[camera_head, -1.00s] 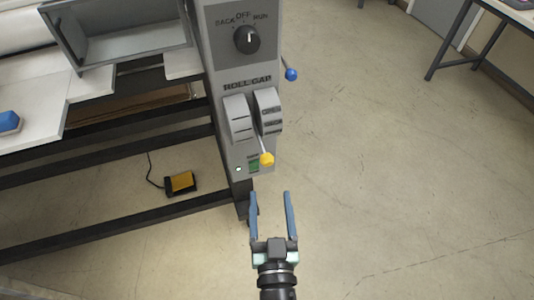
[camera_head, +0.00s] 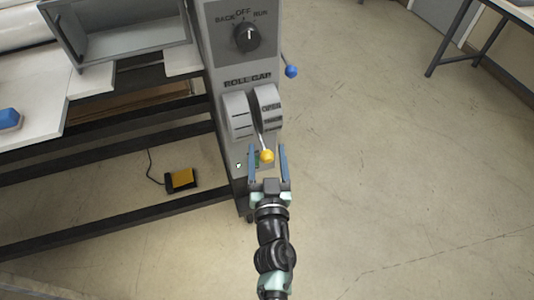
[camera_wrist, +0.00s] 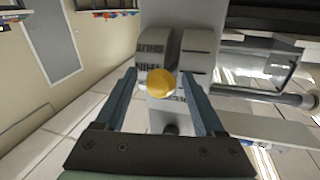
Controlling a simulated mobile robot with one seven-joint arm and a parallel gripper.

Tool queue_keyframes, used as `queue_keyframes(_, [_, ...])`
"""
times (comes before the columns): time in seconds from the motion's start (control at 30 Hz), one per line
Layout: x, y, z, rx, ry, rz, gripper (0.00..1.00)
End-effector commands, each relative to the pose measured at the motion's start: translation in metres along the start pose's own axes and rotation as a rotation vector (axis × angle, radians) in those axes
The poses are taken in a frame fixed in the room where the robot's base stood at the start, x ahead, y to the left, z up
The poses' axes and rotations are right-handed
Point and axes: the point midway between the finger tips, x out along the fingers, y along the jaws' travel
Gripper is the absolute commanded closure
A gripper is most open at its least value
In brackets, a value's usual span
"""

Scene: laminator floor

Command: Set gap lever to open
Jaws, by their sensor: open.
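The gap lever has a yellow knob (camera_head: 267,156) on a thin metal rod, which comes out of the slot between two rounded grey guides (camera_head: 253,112) under the "ROLL GAP" label. The lever points down, at the low end of the guides. The right guide bears small markings, the upper one reading "OPEN". My gripper (camera_head: 267,165) is open, its two blue-grey fingers on either side of the knob in the head view. In the wrist view the knob (camera_wrist: 160,83) sits centred between the spread fingertips, with a gap on both sides. I cannot tell its exact depth between them.
A black dial (camera_head: 247,37) marked BACK, OFF, RUN is above the lever on the grey column. A blue-knobbed handle (camera_head: 291,71) sticks out at the column's right. A yellow pedal (camera_head: 182,179) lies on the floor at left.

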Motion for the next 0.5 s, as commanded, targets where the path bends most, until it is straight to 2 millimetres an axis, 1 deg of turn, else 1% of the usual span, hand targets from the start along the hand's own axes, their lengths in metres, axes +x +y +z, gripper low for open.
queue_keyframes(0.07, [-0.0002,0.0,0.0001,0.0,0.0,0.0,0.29])
queue_keyframes(0.1, [-0.0002,0.0,0.0001,0.0,0.0,0.0,0.33])
queue_keyframes(0.27, [-0.0004,0.0,0.0001,0.0,0.0,0.0,0.62])
queue_keyframes(0.4, [-0.0005,-0.0001,0.0001,0.0,0.0,0.0,0.87])
queue_keyframes(0.47, [-0.0005,-0.0001,0.0002,0.0,0.0,0.0,0.98])
queue_keyframes(0.5, [-0.0005,-0.0001,0.0002,0.0,0.0,0.0,1.0])
